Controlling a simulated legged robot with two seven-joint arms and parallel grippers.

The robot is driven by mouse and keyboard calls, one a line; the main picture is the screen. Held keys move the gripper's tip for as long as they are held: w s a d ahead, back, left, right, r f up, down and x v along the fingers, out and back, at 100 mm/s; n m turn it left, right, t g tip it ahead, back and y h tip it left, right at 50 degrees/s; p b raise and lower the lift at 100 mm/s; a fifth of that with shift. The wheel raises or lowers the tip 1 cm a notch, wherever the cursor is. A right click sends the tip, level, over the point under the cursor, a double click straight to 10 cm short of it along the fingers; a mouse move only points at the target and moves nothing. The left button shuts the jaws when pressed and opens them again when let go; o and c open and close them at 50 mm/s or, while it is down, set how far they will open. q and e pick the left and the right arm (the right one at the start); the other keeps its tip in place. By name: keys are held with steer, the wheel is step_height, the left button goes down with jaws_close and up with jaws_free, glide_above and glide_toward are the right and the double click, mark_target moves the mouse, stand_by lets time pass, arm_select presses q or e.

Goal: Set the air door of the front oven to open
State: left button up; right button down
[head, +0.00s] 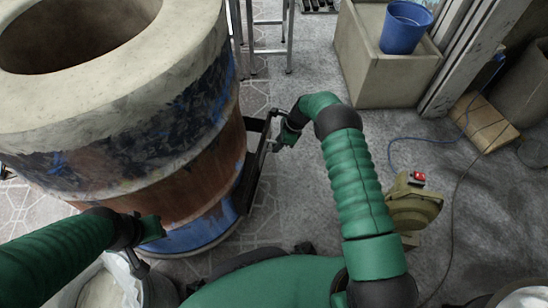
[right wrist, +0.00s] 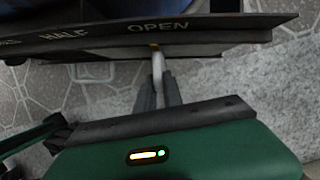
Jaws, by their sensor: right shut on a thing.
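The front oven (head: 195,150) is a large barrel with a pale rim and a worn blue and rust-red body at the left of the head view. Its air door (head: 247,180) is a dark plate assembly low on its right side. In the right wrist view, the dark label plate (right wrist: 90,38) reads HALF and OPEN. A pale handle (right wrist: 157,62) with a yellow mark stands below the word OPEN. My right gripper (right wrist: 158,92) is shut on this handle; in the head view it (head: 277,142) is beside the air door. My left gripper (head: 140,250) is low before the oven; its fingers are unclear.
A stone block (head: 375,60) with a blue bucket (head: 405,28) stands at the back right. A yellowish device with a red button (head: 415,205) is right of my right arm. Cables lie on the floor at the right. A metal stand (head: 270,48) is behind the oven.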

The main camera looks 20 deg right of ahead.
steer(key=shift+w+d+r, duration=0.15)
steer(key=shift+w+d, duration=0.2)
steer(key=shift+w, duration=0.15)
steer(key=c, duration=1.5)
jaws_free()
steer(key=shift+p+v, duration=4.6)
steer(key=shift+v, duration=3.65)
